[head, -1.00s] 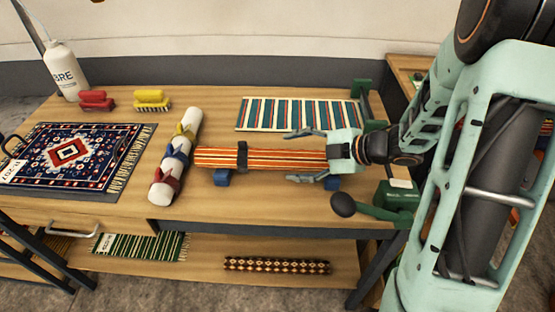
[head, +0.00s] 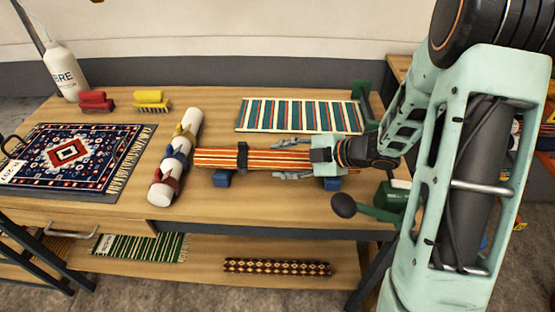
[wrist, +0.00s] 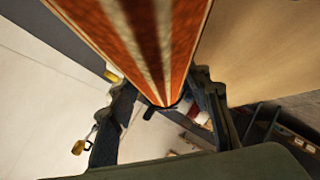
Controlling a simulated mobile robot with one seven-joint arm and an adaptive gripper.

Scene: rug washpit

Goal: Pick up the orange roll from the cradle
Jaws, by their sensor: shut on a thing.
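The orange striped roll (head: 215,158) lies across the blue cradle blocks (head: 222,179) on the wooden table, with a dark strap around it. My gripper (head: 283,159) comes in from the right, along the roll, with one finger on the far side and one on the near side. It is shut on the roll. The wrist view shows the roll (wrist: 150,45) large, running between my gripper's fingers (wrist: 162,108).
A striped mat (head: 300,115) lies behind, and a green crank device (head: 390,197) sits at right front. A patterned rug (head: 70,158) and two brushes (head: 152,99) are further left.

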